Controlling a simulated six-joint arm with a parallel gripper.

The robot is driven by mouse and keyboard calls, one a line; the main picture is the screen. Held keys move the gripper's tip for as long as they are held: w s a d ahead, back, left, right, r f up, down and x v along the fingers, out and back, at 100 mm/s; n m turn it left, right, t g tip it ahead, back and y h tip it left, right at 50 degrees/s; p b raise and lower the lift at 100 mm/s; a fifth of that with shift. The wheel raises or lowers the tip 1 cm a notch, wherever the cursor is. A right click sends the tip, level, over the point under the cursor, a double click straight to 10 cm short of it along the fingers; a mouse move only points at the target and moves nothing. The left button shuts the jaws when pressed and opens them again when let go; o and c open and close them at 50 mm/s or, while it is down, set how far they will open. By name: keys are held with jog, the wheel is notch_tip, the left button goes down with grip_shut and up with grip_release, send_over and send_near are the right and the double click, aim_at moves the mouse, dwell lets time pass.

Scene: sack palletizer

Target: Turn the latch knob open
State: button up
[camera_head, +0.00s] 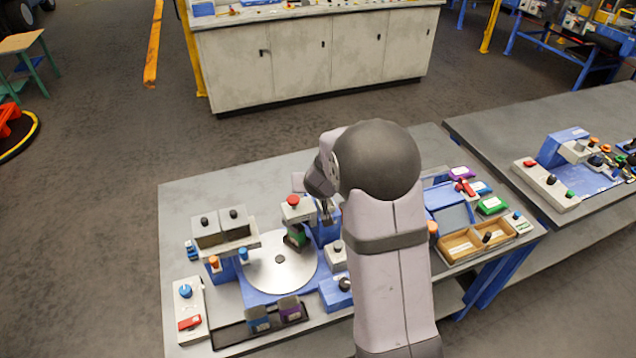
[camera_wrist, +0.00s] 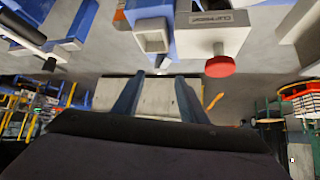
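I cannot tell for certain which knob is the latch knob. A red round knob (camera_head: 293,200) sits on a light grey box (camera_head: 297,213) beside the blue station at the back of the silver turntable (camera_head: 280,270). In the wrist view a red knob (camera_wrist: 220,66) sticks out of a grey labelled block (camera_wrist: 212,38), right of the fingers and apart from them. My gripper (camera_wrist: 158,76) is open with nothing between its fingers. In the head view my gripper (camera_head: 326,212) is beside the red knob's box, partly hidden by my arm.
A grey panel with a blue knob (camera_head: 185,290) and a red switch (camera_head: 189,322) lies at the table's left edge. A black rack holds two dark blocks (camera_head: 289,309) in front. A wooden tray (camera_head: 461,244) stands at right. The table's back left is clear.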

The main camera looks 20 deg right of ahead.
jog(key=shift+b+x, duration=0.3)
jog(key=shift+x, duration=2.95)
grip_shut()
